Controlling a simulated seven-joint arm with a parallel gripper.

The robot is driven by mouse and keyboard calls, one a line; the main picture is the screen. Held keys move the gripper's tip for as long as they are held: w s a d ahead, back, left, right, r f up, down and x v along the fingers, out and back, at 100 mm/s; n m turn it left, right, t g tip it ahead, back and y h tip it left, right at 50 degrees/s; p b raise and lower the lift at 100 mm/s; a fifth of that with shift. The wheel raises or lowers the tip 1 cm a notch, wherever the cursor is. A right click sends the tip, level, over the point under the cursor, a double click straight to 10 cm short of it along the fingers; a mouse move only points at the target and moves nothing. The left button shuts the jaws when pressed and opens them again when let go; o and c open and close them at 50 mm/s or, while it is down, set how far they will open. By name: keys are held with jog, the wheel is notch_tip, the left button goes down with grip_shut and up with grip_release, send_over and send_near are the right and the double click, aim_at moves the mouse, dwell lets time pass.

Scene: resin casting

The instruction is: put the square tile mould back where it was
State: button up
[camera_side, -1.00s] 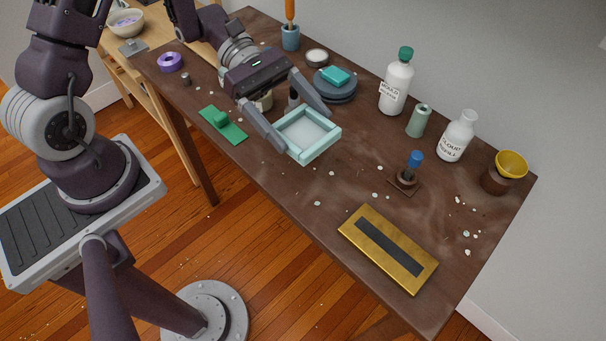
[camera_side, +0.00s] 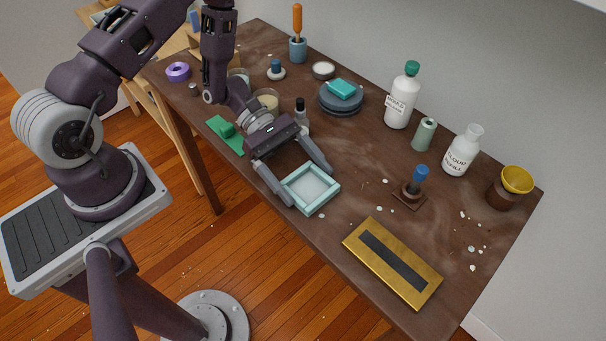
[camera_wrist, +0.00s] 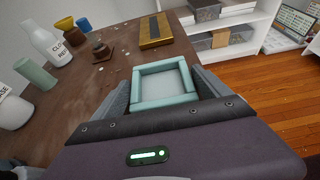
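The square tile mould (camera_side: 324,201) is a pale turquoise square frame with a whitish recessed middle. My gripper (camera_side: 309,187) has one finger along each of two opposite sides of it and is shut on it. In the wrist view, the mould (camera_wrist: 163,102) sits level between the two grey fingers, its outer walls against them. It is at the front edge of the table in the side view; I cannot tell whether it touches the tabletop or is just above it.
A green piece (camera_side: 226,134) lies left of my gripper, and a dark-capped bottle (camera_side: 302,122) stands close behind it. A brass plate with a dark strip (camera_side: 391,262) lies to the right. A blue-handled stamp (camera_side: 415,186) stands behind the plate. Small chips lie scattered.

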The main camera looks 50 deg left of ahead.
jog(key=v, duration=1.1)
jog(key=shift+a+r, duration=0.1)
jog(key=shift+a, duration=0.1)
jog(key=shift+a+r, duration=0.25)
jog(key=s+d+r+m+g+y, duration=0.1)
jog(key=s+d+r+m+y, duration=0.15)
jog(key=r+m, duration=0.4)
jog(key=s+d+r+m+g+y, duration=0.15)
jog(key=s+r+m+y, duration=0.25)
jog(key=r, duration=0.5)
jog(key=s+a+r+m+t+y, duration=0.2)
jog(key=s+r+m+t+y, duration=0.5)
jog(key=s+t, duration=0.1)
jog(key=shift+s+a+r, duration=0.2)
jog(key=shift+a+r, duration=0.15)
jog(key=shift+r, duration=0.05)
